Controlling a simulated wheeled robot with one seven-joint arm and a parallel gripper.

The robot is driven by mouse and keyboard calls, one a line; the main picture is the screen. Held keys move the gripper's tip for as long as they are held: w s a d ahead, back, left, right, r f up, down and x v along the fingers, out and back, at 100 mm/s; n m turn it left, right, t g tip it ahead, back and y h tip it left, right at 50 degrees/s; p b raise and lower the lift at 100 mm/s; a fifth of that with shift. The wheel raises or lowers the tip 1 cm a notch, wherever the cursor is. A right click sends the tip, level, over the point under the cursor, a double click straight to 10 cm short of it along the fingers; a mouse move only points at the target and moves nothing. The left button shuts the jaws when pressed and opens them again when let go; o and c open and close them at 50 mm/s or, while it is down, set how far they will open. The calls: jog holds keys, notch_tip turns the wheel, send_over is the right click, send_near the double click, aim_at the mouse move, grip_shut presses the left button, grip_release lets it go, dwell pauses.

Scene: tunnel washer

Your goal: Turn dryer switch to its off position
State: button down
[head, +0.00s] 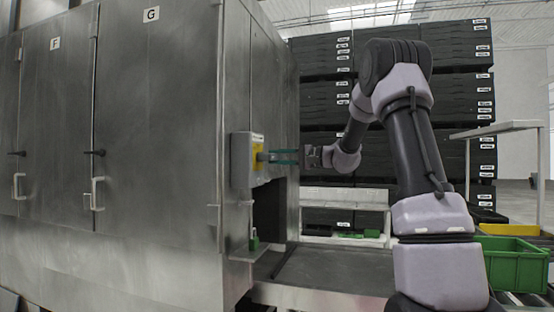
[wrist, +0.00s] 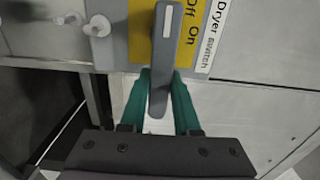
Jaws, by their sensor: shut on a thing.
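The dryer switch is a grey box (head: 241,162) with a yellow plate on the side of the steel machine. In the wrist view its grey lever (wrist: 165,62) lies lengthwise over the yellow plate (wrist: 142,35), with a white mark near its upper end. "Off" and "On" are printed beside the lever, "Off" nearer the marked end. A white label (wrist: 212,40) reads "Dryer switch". My gripper (wrist: 161,75) has its two green fingers on either side of the lever, shut on it. In the head view my gripper (head: 272,157) reaches the box from the right.
The steel machine (head: 165,120) with doors marked F and G fills the left. A dark opening (head: 268,215) lies below the switch, with a dark conveyor bed (head: 335,270) beside it. Black crates (head: 325,100) are stacked behind. A green crate (head: 515,262) stands at the right.

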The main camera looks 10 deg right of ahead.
jog(key=c, duration=0.6)
grip_release()
jog(key=shift+c, duration=0.2)
jog(key=v, duration=1)
jog(key=shift+s+d, duration=0.2)
jog(key=shift+d, duration=0.15)
